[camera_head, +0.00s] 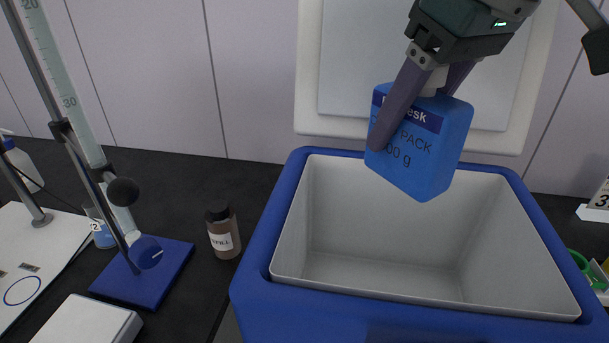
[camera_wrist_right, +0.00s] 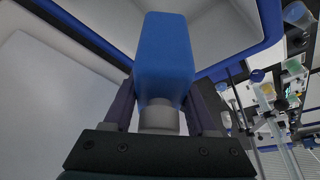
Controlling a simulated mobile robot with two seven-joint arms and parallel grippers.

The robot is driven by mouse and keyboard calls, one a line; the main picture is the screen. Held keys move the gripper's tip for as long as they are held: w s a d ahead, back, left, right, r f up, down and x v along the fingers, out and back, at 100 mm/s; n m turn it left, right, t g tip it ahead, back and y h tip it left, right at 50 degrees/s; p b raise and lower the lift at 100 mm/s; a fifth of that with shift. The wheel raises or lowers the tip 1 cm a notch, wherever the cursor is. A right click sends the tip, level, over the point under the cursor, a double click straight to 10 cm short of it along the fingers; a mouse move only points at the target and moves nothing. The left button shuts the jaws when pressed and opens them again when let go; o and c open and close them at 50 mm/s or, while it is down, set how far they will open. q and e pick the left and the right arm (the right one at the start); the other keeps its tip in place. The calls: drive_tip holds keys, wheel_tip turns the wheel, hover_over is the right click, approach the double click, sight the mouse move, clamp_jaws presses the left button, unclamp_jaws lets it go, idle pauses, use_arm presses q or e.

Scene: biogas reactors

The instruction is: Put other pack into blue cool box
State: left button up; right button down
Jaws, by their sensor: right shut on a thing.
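A blue ice pack (camera_head: 424,150) with a dark label band and "PACK" print hangs tilted from my right gripper (camera_head: 405,105). The fingers are shut on it near its pale cap. The pack is over the open blue cool box (camera_head: 262,262), above the back part of its mouth. The box's pale grey inside looks empty where it shows. In the right wrist view the pack (camera_wrist_right: 165,60) stands between the two fingers (camera_wrist_right: 160,112), with its pale neck near the palm. My left gripper is not in view.
The box's raised white lid (camera_head: 310,75) stands behind it. A brown bottle (camera_head: 223,232) stands left of the box on the dark bench. Further left are a blue stand base (camera_head: 140,275) with a tall glass tube and a white device (camera_head: 88,322). Green items (camera_head: 578,262) lie at the right edge.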

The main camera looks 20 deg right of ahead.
sight(413, 155)
drive_tip(key=f, duration=0.1)
drive_tip(key=d+f, duration=0.1)
drive_tip(key=f, duration=0.1)
drive_tip(key=d+f+b, duration=0.1)
drive_tip(key=shift+f, duration=0.2)
drive_tip(key=shift+w+f+b, duration=0.15)
drive_tip(key=shift+f+b, duration=1.25)
drive_tip(key=shift+f, duration=8.05)
drive_tip(key=shift+f, duration=0.1)
drive_tip(key=shift+c, duration=1)
unclamp_jaws()
drive_tip(key=shift+f, duration=0.1)
